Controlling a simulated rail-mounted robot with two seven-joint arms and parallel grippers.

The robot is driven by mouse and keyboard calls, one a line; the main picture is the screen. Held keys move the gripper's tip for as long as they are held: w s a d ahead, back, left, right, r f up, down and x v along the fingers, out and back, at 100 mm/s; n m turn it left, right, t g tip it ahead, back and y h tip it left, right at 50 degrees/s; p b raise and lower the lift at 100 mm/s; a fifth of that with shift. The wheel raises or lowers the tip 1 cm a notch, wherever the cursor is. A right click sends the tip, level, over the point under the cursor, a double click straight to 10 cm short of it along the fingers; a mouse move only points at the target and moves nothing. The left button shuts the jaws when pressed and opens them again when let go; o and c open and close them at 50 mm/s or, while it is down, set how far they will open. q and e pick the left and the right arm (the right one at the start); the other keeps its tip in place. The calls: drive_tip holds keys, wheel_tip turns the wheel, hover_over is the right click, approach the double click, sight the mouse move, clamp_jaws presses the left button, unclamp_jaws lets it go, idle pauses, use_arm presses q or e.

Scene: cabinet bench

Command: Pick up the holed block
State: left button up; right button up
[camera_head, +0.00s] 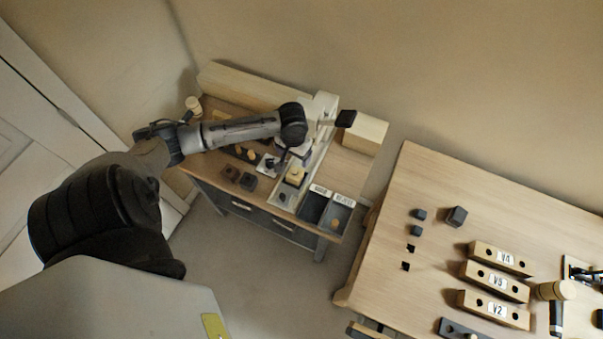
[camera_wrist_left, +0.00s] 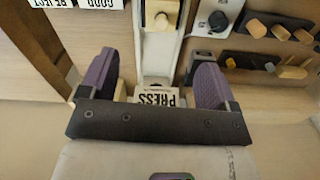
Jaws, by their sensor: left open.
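A light wooden block (camera_head: 295,175) sits on the pale rail of the small cabinet bench. It also shows at the top of the left wrist view (camera_wrist_left: 162,13), with a dark round spot that looks like a hole. I take it as the holed block, though it is small in both views. My left gripper (camera_wrist_left: 157,62) is open and empty, its purple-grey fingers apart over the rail near the PRESS label (camera_wrist_left: 158,99). In the head view the left gripper (camera_head: 293,153) is partly hidden by its own wrist. The block is beyond the fingertips, not between them. My right gripper is not in view.
GOOD and REJECT bins (camera_head: 313,208) stand beside the rail. A grey device with a black knob (camera_wrist_left: 217,22) and racks of pegs (camera_wrist_left: 268,66) lie on the other side. A larger table at right holds wooden blocks V4 (camera_head: 500,259), V9 and V2, each with holes.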

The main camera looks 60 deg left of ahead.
sight(294, 175)
use_arm(q)
drive_tip(key=shift+n, duration=0.6)
wheel_tip(294, 175, down, 9)
drive_tip(key=shift+r+b, duration=0.2)
drive_tip(key=shift+b, duration=0.3)
drive_tip(key=f, duration=0.4)
drive_tip(key=shift+s+f, duration=0.2)
drive_tip(key=shift+f+b, duration=0.3)
drive_tip(key=shift+f, duration=0.1)
drive_tip(key=shift+c, duration=0.2)
drive_tip(key=shift+a, duration=0.1)
drive_tip(key=c, duration=1)
drive_tip(key=shift+c, duration=0.2)
